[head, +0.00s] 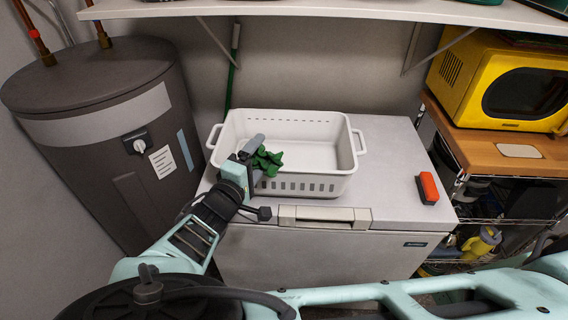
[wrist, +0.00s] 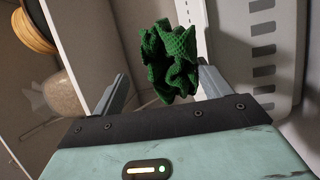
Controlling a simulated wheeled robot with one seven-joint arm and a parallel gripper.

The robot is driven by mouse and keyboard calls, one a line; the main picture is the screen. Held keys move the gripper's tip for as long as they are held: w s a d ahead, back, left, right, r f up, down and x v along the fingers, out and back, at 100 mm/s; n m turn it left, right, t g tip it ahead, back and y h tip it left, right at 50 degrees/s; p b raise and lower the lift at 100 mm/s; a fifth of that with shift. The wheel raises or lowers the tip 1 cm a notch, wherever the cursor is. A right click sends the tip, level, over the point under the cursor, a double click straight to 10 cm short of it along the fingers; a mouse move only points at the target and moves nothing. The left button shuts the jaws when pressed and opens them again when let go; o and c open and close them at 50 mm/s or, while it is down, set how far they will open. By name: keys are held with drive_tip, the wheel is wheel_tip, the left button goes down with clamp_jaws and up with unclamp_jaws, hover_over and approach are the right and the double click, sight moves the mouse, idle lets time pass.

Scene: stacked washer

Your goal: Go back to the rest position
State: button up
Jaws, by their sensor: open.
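My gripper (head: 257,160) is at the front left corner of a white laundry basket (head: 338,180) in the head view. Its two grey fingers are spread apart; they also show in the wrist view (wrist: 162,78). A crumpled dark green cloth (head: 268,158) is just beyond the fingers, near the basket's front left rim. In the wrist view the green cloth (wrist: 168,55) is ahead of the gap, close to the right finger. I cannot tell whether it touches that finger or what holds it up. The slotted basket wall (wrist: 287,60) is at the right there.
The basket stands on a white chest appliance (head: 390,160) with a red-orange block (head: 428,188) on its lid. A grey tank (head: 100,130) stands close at the left. A shelf (head: 320,9) overhangs the back. A yellow microwave (head: 490,75) is at the right.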

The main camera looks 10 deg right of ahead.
sight(292, 177)
drive_tip(key=shift+a, duration=0.1)
idle(0.3)
drive_tip(key=s+d+f+m+g+y+b, duration=0.1)
drive_tip(key=s+d+f+m+g, duration=0.15)
drive_tip(key=s+d+g, duration=0.3)
drive_tip(key=s+d+f+m+g+y+b, duration=0.1)
drive_tip(key=s+d+f+g+b, duration=0.1)
drive_tip(key=s+d+f+g, duration=0.25)
drive_tip(key=s+r+g+y+b, duration=0.2)
drive_tip(key=s+r+y, duration=0.2)
drive_tip(key=s+r, duration=0.2)
drive_tip(key=s+d+r+g+y+b, duration=0.1)
drive_tip(key=s+r+y, duration=0.4)
drive_tip(key=s, duration=0.6)
drive_tip(key=shift+s+r+n+g+b, duration=0.35)
drive_tip(key=shift+r+g+b, duration=0.25)
drive_tip(key=shift+g, duration=0.2)
drive_tip(key=shift+w, duration=0.1)
